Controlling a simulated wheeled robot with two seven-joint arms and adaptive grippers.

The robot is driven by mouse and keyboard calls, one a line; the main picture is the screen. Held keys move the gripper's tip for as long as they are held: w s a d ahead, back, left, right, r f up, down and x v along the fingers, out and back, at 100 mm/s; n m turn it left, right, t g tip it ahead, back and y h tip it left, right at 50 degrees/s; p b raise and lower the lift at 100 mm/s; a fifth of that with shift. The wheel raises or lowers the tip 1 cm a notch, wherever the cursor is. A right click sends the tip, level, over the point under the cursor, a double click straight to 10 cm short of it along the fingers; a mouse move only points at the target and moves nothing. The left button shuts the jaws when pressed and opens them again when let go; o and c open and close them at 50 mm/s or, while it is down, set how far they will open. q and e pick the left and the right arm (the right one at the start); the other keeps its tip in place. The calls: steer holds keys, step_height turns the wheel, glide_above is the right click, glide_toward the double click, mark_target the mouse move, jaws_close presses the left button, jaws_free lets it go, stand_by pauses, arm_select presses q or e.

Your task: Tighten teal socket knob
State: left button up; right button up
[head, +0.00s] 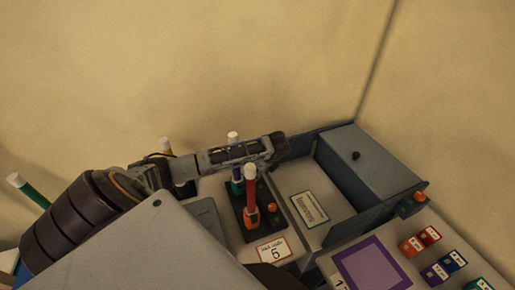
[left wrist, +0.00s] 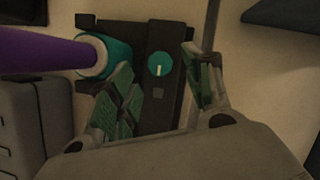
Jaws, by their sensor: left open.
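The teal knob (left wrist: 160,64) is a round disc with a pale line on it, set in a dark base plate (left wrist: 152,120) in the left wrist view. A teal socket (left wrist: 105,57) beside it holds a purple rod (left wrist: 38,53). My left gripper (left wrist: 165,95) is open, its two fingers left and right of the knob in the picture; I cannot tell how far above it they are. In the head view my left gripper (head: 278,148) reaches in from the left over the back of the sockets, and the teal knob is hidden there. My right gripper is not in view.
A red rod (head: 250,185) stands in an orange socket (head: 252,217) in front of my left gripper, with an orange knob (head: 273,208) beside it. A card marked 5 (head: 274,250) lies in front. A grey box (head: 370,165), purple mat (head: 372,266) and several coloured blocks (head: 412,246) are right.

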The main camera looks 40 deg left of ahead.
arm_select(q)
steer(key=shift+x, duration=1.9)
steer(key=c, duration=1)
steer(key=shift+m, duration=0.5)
steer(key=m+t, duration=0.1)
steer(key=m, duration=0.1)
steer(key=m+t, duration=0.1)
steer(key=m, duration=0.2)
steer(key=shift+s+a+h, duration=0.15)
steer(key=shift+h, duration=0.25)
steer(key=m+h, duration=0.1)
steer(key=m, duration=0.2)
steer(key=m+t, duration=0.1)
steer(key=m, duration=0.2)
steer(key=shift+t+h, duration=0.3)
steer(key=shift+h, duration=0.1)
